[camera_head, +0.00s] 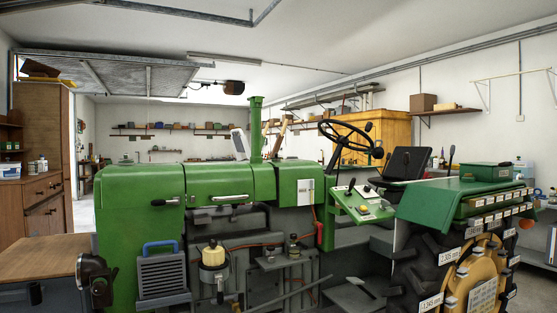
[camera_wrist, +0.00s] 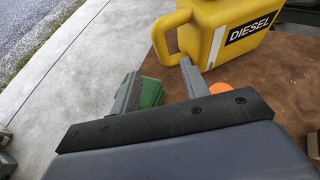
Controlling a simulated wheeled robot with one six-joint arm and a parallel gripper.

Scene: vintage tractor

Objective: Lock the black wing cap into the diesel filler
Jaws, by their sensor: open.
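In the wrist view my gripper (camera_wrist: 158,68) is open, its two grey fingers apart with nothing held between them. A yellow can marked DIESEL (camera_wrist: 225,35) stands just beyond the fingers on a brown top. A green object (camera_wrist: 151,93) lies by the left finger and an orange one (camera_wrist: 219,88) by the right finger. The green tractor (camera_head: 232,180) fills the middle of the head view. A small fitting (camera_head: 125,159) sits on its bonnet at the left; I cannot tell what it is. I cannot make out the black wing cap or the diesel filler in either view. My gripper does not show in the head view.
A bench with a wooden top (camera_head: 40,258) stands at the left front of the tractor. The steering wheel (camera_head: 350,136), exhaust pipe (camera_head: 256,130) and rear wheel (camera_head: 445,270) stick out. In the wrist view, pale concrete floor (camera_wrist: 85,70) lies clear at left.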

